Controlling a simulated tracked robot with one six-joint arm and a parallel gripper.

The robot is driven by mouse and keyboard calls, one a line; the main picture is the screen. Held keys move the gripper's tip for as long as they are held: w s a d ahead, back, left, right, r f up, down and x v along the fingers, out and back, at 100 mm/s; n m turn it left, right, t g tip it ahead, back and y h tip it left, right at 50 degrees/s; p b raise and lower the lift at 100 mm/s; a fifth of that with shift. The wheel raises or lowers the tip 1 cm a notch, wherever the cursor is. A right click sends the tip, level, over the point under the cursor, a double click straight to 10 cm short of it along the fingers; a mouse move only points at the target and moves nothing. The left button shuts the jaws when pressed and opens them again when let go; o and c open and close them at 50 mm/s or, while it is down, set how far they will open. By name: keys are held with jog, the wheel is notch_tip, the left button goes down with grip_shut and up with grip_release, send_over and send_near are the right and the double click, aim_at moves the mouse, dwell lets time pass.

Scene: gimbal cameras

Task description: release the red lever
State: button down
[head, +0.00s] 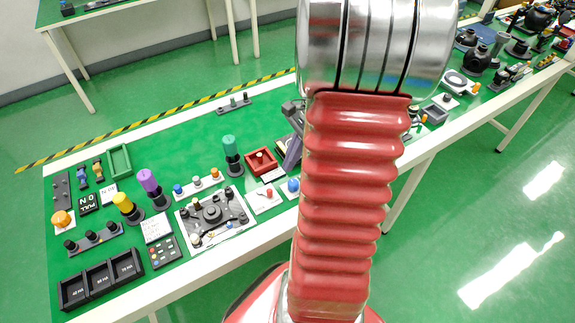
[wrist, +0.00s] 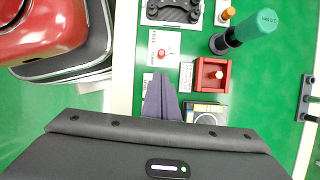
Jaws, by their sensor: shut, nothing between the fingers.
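A white plate (head: 262,201) with a small red knob (head: 269,192) lies near the front edge of the green bench. In the wrist view the red knob (wrist: 161,53) sits on its plate, ahead of my gripper. A red square box (head: 250,164) with a pale knob inside is behind it; it also shows in the wrist view (wrist: 226,79), right of my gripper. Which of these is the red lever I cannot tell for sure. My gripper (wrist: 160,78) is shut and empty, apart from both. In the head view my gripper (head: 291,152) is partly hidden by my arm.
A tall green-topped handle (head: 230,150) stands left of the red box. A black panel with a round knob (head: 211,214) and a blue ball (head: 293,185) are close by. The bench's back middle is mostly free.

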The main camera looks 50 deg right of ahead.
jog(key=x, duration=0.8)
jog(key=shift+a+f, duration=0.1)
jog(key=shift+f, duration=0.25)
